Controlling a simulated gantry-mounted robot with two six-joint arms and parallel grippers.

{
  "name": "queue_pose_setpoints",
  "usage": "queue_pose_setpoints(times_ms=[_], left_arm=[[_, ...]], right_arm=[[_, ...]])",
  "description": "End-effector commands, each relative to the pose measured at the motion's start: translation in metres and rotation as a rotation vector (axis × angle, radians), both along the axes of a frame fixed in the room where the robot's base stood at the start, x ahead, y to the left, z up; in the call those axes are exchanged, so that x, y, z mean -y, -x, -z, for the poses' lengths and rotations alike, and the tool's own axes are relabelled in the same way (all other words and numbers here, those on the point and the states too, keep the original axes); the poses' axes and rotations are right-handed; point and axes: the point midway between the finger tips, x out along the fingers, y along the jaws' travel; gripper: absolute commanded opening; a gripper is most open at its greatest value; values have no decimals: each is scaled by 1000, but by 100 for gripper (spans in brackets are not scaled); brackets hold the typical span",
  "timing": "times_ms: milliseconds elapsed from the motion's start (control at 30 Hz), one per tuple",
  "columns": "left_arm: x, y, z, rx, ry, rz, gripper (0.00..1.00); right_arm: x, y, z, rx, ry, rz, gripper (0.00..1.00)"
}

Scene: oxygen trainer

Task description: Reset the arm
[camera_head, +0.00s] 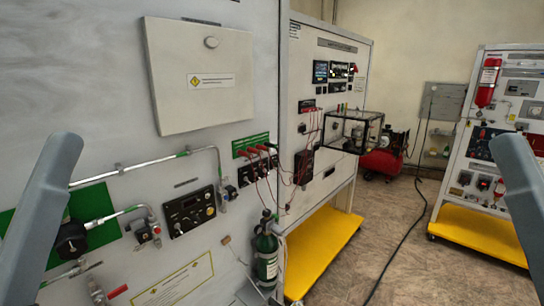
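My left arm (38,215) shows as a blue-grey link at the left edge of the head view, slanting up and to the right. My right arm (522,195) shows as a similar link at the right edge. Neither gripper is in the picture, so their fingers and anything in them are hidden. The left link overlaps the view of the oxygen trainer panel (100,110), covering part of its green plate and pipes.
The panel carries a white box (198,75), a black control box (190,210), pipes and valves. A green cylinder (265,250) stands at its right end. Beyond are a second panel with a yellow base (325,245) and another trainer at right. Floor (385,225) between is mostly clear, with a black cable.

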Motion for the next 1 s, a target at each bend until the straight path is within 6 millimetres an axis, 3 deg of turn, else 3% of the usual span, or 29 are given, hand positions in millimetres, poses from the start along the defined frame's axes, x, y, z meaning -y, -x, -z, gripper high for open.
queue_pose_setpoints(times_ms=[33,400,533,700,1000], left_arm=[[0,0,-42,0,1,-1,91],[0,0,-224,0,2,-1,91],[-1,0,-278,-1,2,-1,91],[-1,0,-310,-1,2,-1,91],[-1,0,-308,-1,2,-1,91]], right_arm=[[0,0,-42,-1,0,0,64],[0,0,-225,-1,0,0,64],[0,0,-278,-1,0,0,64],[0,0,-310,-1,0,0,64],[0,0,-308,-2,0,0,64]])
